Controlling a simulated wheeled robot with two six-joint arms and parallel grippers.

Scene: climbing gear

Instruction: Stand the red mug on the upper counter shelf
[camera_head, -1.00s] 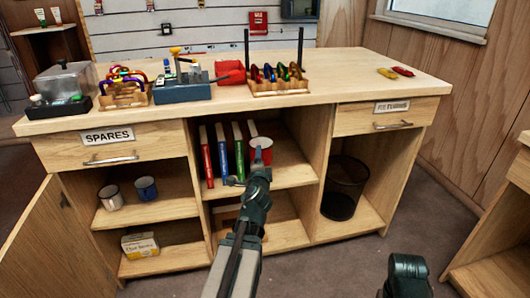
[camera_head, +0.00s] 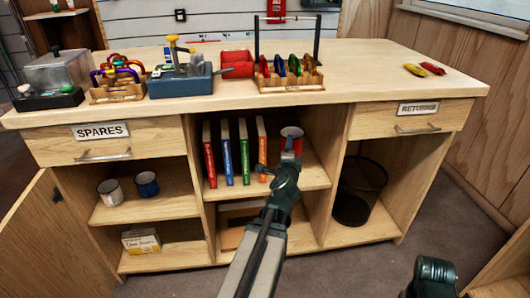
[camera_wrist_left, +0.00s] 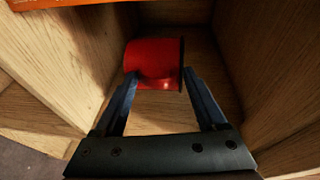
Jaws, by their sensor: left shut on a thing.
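The red mug (camera_head: 291,132) is in the upper middle compartment of the counter, just right of the orange book, with its open top showing. My left gripper (camera_head: 287,165) reaches in from the front and is shut on it. In the left wrist view, the mug (camera_wrist_left: 153,62) sits between the two fingers (camera_wrist_left: 160,85), its rim towards the right. My gripper hides the mug's lower part in the head view. I cannot tell whether the mug touches the shelf (camera_head: 312,176). Of my right arm, only a dark part shows at the lower right; its gripper is out of frame.
Red, blue, green and orange books (camera_head: 261,144) stand left of the mug. A wooden divider (camera_head: 336,170) stands to its right. The counter top (camera_head: 370,60) is above. Two mugs (camera_head: 147,184) are on the left shelf; a dark bin (camera_head: 360,190) is at right.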

